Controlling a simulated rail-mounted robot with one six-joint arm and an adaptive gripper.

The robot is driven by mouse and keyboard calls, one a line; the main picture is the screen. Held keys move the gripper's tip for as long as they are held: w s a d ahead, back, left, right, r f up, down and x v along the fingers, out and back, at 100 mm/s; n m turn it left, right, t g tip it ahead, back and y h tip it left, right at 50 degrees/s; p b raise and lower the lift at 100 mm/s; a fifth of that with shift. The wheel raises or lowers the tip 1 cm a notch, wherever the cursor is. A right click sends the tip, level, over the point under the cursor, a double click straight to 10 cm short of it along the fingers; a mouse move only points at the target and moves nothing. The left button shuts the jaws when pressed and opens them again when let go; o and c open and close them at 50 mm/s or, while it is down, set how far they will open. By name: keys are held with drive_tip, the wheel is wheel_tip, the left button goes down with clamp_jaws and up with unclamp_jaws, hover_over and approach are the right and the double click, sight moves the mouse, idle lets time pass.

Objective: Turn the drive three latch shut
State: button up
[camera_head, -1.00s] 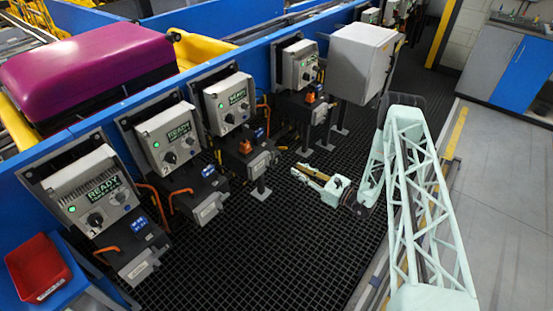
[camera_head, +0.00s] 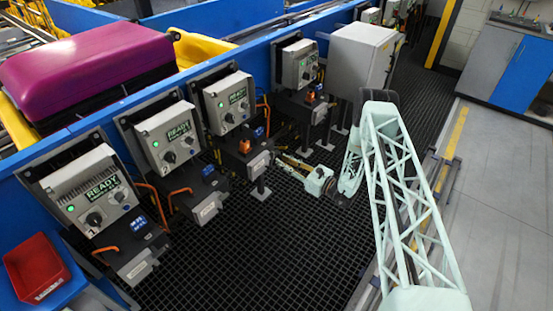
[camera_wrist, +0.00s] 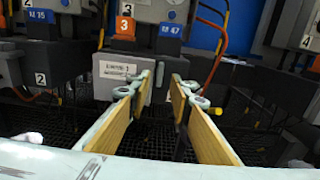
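Drive three (camera_head: 228,103) is a grey box with a green READY display on the blue wall, third from the left. Its dark connector unit below carries an orange piece (camera_head: 244,146), marked 3 in the wrist view (camera_wrist: 125,28), beside a blue tag (camera_wrist: 169,32). I cannot tell for sure whether this piece is the latch, or its turn. My gripper (camera_head: 283,160) is open and empty, apart from the unit at its right front. In the wrist view its wood-coloured fingers (camera_wrist: 167,84) point at the unit's lower front, with a pale label plate (camera_wrist: 124,78) beyond the left fingertip.
Drive two (camera_head: 166,139) and drive one (camera_head: 90,190) stand left, with orange bars below them. Drive four (camera_head: 298,64) and a large grey cabinet (camera_head: 361,58) stand right. An orange cable (camera_wrist: 216,50) hangs right of the unit. The black grid floor in front is open.

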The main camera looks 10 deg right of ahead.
sight(272, 155)
drive_tip(key=shift+x, duration=2.4)
drive_tip(key=shift+c, duration=0.5)
clamp_jaws()
